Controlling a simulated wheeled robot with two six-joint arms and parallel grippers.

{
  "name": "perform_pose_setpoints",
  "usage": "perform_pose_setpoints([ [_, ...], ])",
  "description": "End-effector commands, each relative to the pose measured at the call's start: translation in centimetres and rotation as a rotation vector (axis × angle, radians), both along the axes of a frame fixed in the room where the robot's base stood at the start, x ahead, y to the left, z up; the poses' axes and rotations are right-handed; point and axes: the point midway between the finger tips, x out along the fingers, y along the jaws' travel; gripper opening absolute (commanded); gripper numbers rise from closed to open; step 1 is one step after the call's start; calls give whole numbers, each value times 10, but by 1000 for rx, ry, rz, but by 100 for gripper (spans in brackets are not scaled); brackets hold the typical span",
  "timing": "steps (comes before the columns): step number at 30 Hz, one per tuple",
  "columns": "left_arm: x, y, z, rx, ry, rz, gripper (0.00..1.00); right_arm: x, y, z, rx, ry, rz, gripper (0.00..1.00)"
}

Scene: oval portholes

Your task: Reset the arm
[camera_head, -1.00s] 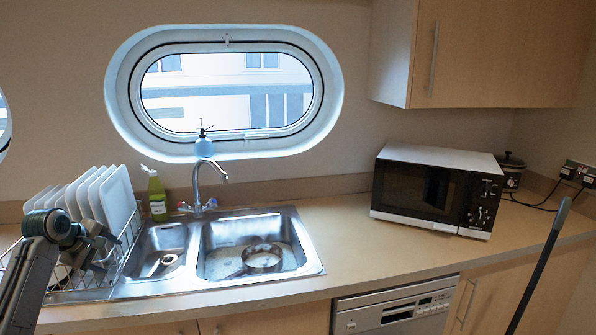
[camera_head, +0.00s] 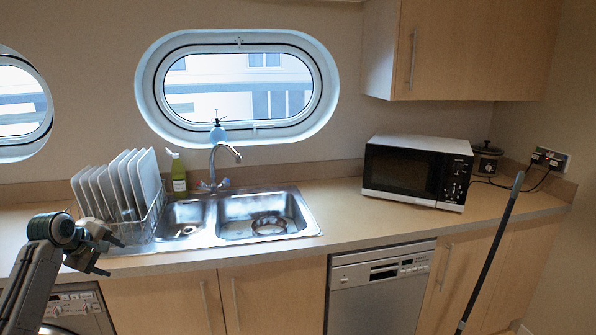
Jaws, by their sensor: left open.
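My left gripper (camera_head: 103,246) is in the lower left of the head view, at the end of my grey left arm. It is open, with nothing between its fingers. It shows in front of the counter edge, below and left of the dish rack. My right gripper is not in view.
A dark pole (camera_head: 490,252) leans at the right.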

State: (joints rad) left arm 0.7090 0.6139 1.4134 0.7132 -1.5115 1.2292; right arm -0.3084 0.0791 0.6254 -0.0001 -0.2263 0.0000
Motion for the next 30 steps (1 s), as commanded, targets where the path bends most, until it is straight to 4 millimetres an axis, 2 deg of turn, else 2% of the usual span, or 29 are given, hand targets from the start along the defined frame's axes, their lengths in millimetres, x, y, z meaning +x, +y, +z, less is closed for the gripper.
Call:
perform_pose_setpoints([
  [6,2,-1,-46,30,20,-20,61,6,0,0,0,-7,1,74],
  [11,0,-2,-93,65,40,-44,61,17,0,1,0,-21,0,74],
  [14,-3,-3,-129,93,57,-62,61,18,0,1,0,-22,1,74],
  [17,-11,-6,-175,129,79,-90,61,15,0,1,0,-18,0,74],
  [20,-27,-9,-234,176,111,-129,61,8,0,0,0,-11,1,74],
  [21,-36,-11,-261,201,126,-149,61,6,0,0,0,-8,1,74],
  [23,-53,-16,-304,240,151,-186,61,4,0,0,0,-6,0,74],
  [24,-67,-18,-332,267,168,-212,61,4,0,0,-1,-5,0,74],
  [26,-89,-23,-373,306,194,-255,61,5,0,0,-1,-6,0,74],
  [27,-105,-27,-399,330,211,-284,61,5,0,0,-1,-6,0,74],
  [30,-150,-38,-461,392,254,-366,61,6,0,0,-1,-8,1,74],
])
